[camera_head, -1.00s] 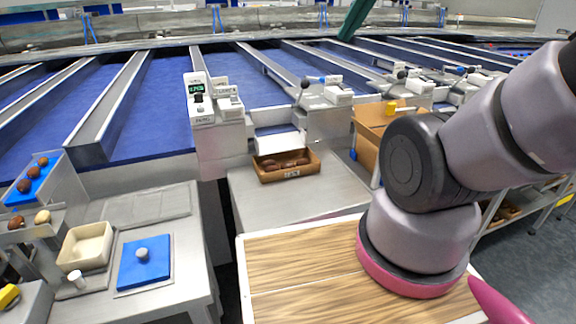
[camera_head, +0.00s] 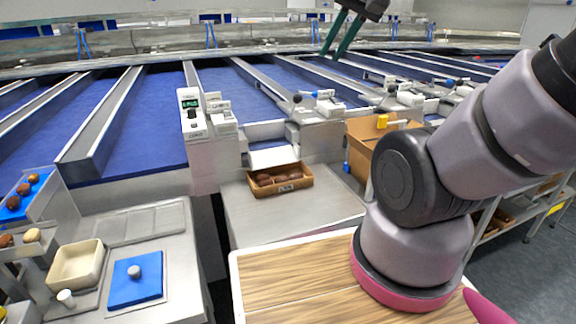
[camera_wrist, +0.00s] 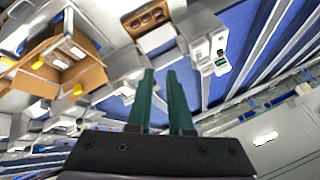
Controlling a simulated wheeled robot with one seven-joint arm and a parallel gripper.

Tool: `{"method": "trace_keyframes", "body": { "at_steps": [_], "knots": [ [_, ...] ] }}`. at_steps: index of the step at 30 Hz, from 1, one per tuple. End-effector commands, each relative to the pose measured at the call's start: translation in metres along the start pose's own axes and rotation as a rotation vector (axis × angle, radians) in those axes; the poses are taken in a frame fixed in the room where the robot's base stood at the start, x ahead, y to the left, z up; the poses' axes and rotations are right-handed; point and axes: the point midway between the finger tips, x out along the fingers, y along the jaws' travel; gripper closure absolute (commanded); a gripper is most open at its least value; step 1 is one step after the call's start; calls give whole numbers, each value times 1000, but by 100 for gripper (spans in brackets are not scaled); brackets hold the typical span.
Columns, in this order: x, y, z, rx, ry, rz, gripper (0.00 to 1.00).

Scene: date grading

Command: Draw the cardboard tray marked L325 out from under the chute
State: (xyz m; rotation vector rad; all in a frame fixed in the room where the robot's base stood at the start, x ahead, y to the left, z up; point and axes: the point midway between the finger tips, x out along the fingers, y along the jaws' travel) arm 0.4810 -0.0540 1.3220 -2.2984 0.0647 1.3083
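A brown cardboard tray (camera_head: 282,187) holding several dark dates sits on the steel table below the chute (camera_head: 272,156), with a pale label on its front side. The label is too small to read. The tray also shows in the wrist view (camera_wrist: 146,19), near the top edge. My gripper (camera_head: 337,45) is high at the top of the head view, well above and beyond the tray, with dark green fingers. In the wrist view the fingers (camera_wrist: 166,72) stand a small gap apart with nothing between them. The gripper touches nothing.
A steel table (camera_head: 300,212) has free room before the tray. A wood-topped surface (camera_head: 290,275) is nearer me. A large cardboard box (camera_head: 362,150) stands right of the tray. A scale unit with display (camera_head: 193,115) stands left. A beige bin (camera_head: 76,266) and blue pad (camera_head: 136,280) lie at left.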

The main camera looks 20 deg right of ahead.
Motion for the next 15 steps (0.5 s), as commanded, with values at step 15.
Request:
{"method": "trace_keyframes", "body": {
  "at_steps": [15],
  "knots": [
    [130, -13, -34, 459, -324, 45, 81]
  ]
}}
